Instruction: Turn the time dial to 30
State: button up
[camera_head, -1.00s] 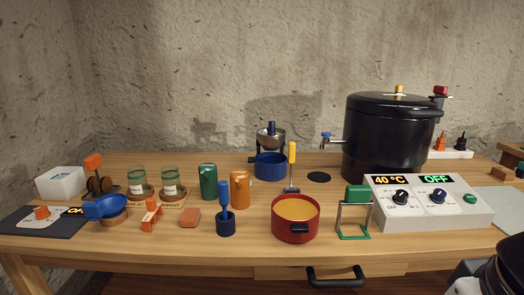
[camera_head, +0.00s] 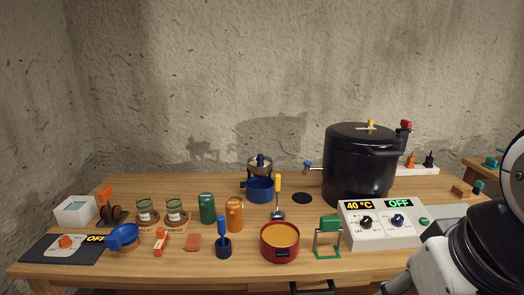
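The time dial looks to be the right-hand dark blue knob (camera_head: 397,220) on the white control box (camera_head: 372,239) at the right of the table. The display above it (camera_head: 399,204) reads OFF in green. The left-hand black knob (camera_head: 366,222) sits below a display (camera_head: 359,206) reading 40 °C. A green button (camera_head: 424,221) is at the box's right. My white and black arm shows at the lower right, beside and in front of the box. My gripper's fingertips are not in view.
A large black canner (camera_head: 357,170) stands behind the box. A green jar lifter (camera_head: 328,238) and a red pot (camera_head: 279,242) of orange contents stand left of it.

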aim_at(397, 221)
jog(key=z, duration=0.65)
jog(key=i+j+z, duration=0.1)
jog(key=i+j, duration=0.85)
jog(key=i, duration=0.05)
